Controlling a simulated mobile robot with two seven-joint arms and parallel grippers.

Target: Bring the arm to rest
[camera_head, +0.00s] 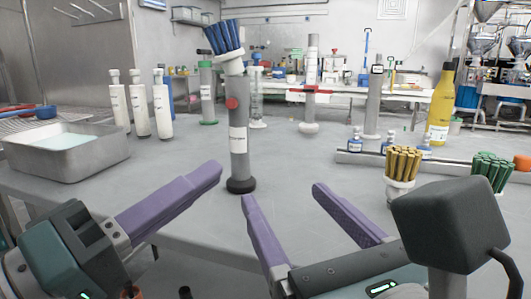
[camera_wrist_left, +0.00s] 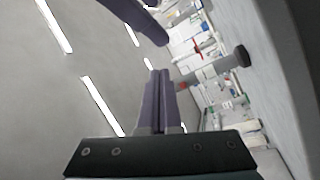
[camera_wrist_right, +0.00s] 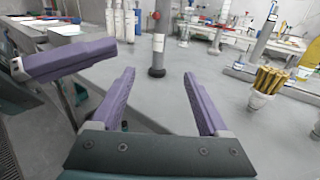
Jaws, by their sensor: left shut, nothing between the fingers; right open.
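My left gripper (camera_head: 214,172) has its purple fingers shut together, with nothing between them. It is in front of the table at the left, and its closed fingers also show in the left wrist view (camera_wrist_left: 159,78). My right gripper (camera_head: 284,193) is open and empty at the table's front edge. In the right wrist view its two fingers (camera_wrist_right: 158,75) stand wide apart. A grey upright grinder-like cylinder (camera_head: 238,140) with a red knob and a black foot stands on the table beyond both grippers, apart from them. A bundle of blue sticks (camera_head: 223,36) stands at its top.
A metal tray (camera_head: 65,162) with pale liquid is at the left, near several white bottles (camera_head: 138,103). White cups with yellow sticks (camera_head: 403,163) and green sticks (camera_head: 491,172) stand at the right. A yellow bottle (camera_head: 440,105) is behind them. The table's middle is clear.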

